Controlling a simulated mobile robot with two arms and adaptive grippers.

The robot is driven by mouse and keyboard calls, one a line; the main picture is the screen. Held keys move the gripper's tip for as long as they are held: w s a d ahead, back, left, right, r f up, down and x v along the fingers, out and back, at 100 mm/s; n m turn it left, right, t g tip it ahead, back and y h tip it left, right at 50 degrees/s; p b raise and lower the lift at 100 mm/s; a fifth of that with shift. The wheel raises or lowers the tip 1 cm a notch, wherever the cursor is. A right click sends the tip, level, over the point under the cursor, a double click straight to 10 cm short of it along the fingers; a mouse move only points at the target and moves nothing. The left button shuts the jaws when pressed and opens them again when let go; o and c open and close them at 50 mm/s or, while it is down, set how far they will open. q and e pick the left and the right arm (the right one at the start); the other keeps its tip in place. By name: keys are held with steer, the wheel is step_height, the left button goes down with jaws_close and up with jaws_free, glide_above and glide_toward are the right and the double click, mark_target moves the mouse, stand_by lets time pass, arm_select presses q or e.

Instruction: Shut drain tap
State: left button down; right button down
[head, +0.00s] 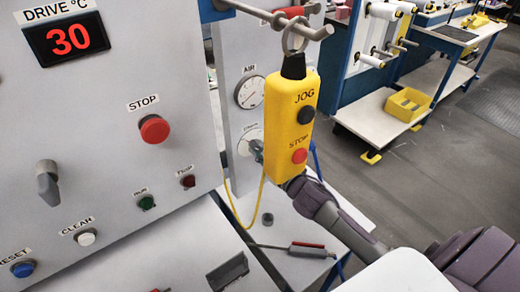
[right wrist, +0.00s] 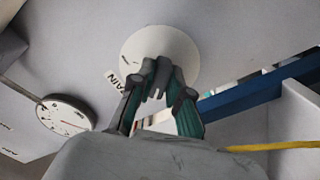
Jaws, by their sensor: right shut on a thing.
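The drain tap shows in the right wrist view as a grey handle (right wrist: 156,80) in front of a round white plate (right wrist: 180,48), with a partly hidden DRAIN label beside it. My right gripper (right wrist: 158,92) has its fingers closed on the handle. In the head view the tap handle (head: 257,151) and its plate (head: 244,140) sit below the AIR gauge. The hanging yellow pendant covers the fingertips there, and only the rear of my right gripper shows below it. My left gripper is out of view.
The yellow JOG/STOP pendant (head: 297,112) hangs from a hook right in front of the tap. The AIR gauge (head: 250,91) is above it. A grey panel with a red STOP button (head: 155,129) stands at left. A yellow cord (head: 243,222) loops below.

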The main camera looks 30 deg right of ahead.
steer(key=shift+r, duration=0.25)
steer(key=c, duration=1.1)
jaws_free()
steer(key=shift+f, duration=0.1)
steer(key=shift+w+f, duration=0.1)
steer(key=shift+w, duration=0.05)
steer(key=s, duration=0.4)
steer(key=s+d, duration=0.1)
steer(key=s, duration=0.7)
steer(key=shift+d, duration=0.3)
